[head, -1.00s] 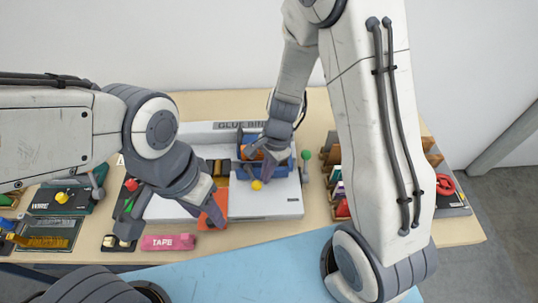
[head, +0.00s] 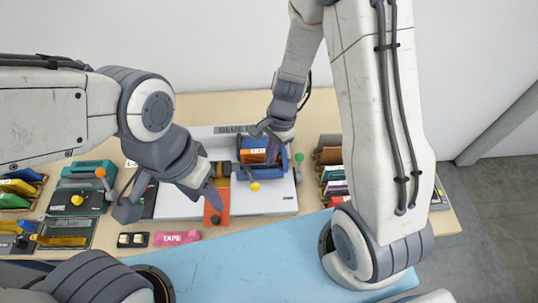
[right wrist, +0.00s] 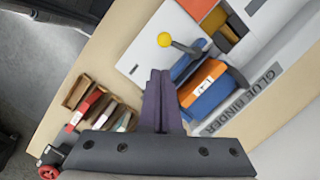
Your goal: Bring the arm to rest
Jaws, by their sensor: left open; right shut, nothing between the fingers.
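My right gripper (head: 268,143) is above the back of the glue binder, by its blue clamp (head: 250,172). In the right wrist view its fingers (right wrist: 162,85) are shut with nothing between them. The glue binder (head: 270,203) is a white machine with a yellow-knobbed lever (head: 255,187). An orange block with a white label (head: 252,156) sits in the blue clamp; it also shows in the right wrist view (right wrist: 203,82). My left gripper (head: 168,203) is open, fingers wide apart, over the binder's left end. One finger is by an orange plate (head: 216,212).
A pink tape box (head: 177,238) lies at the front edge of the table. A green machine (head: 78,199) stands left. A wooden rack of books (head: 334,183) stands right of the binder. A blue surface (head: 260,262) in front is clear.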

